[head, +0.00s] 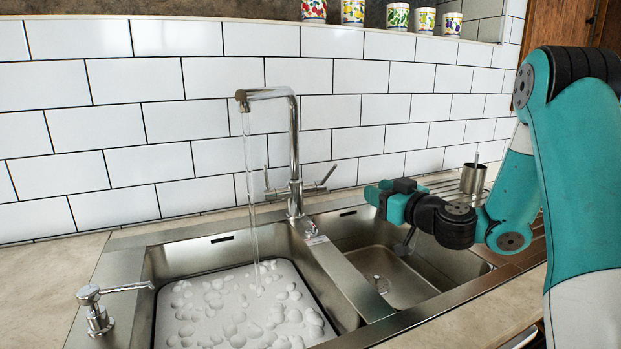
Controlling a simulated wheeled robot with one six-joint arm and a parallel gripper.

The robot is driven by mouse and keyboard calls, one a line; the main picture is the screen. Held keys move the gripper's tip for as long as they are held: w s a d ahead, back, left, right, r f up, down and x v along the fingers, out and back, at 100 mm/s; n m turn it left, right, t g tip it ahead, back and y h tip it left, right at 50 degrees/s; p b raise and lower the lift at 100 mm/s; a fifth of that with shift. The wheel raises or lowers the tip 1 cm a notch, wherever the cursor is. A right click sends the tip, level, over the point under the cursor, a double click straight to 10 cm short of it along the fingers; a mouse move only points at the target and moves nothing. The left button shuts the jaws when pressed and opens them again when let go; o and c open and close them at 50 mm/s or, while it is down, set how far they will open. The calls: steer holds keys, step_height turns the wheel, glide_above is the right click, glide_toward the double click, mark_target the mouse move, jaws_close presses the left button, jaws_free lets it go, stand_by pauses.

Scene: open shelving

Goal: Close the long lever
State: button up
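A chrome faucet (293,130) stands behind the double sink, and a stream of water (248,175) runs from its spout into the left basin. A lever handle (327,176) sticks out from the right of its base and tilts up to the right. Another thin handle (266,178) rises on the left side of the base. I cannot tell surely which one is longer. My gripper (378,196) is over the right basin, to the right of the faucet and apart from both handles. Its teal fingers point left; I cannot tell whether they are open.
The left basin (160,300) holds water with pale bubbles or foam. The right basin (440,276) looks empty. A soap dispenser (97,312) stands at the front left. A metal cup (473,179) stands at the back right. Several patterned cups line the ledge above the tiles.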

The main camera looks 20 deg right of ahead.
mark_target(331, 172)
steer(key=w+a+p, duration=0.1)
steer(key=w+p, duration=0.3)
steer(key=w, duration=0.1)
steer(key=w+a+p, duration=0.1)
steer(key=w+p, duration=0.3)
steer(key=w, duration=0.1)
steer(key=w+a+p, duration=0.1)
steer(key=w+p, duration=0.3)
steer(key=w, duration=0.2)
steer(key=shift+w+f, duration=0.1)
steer(key=shift+w, duration=0.45)
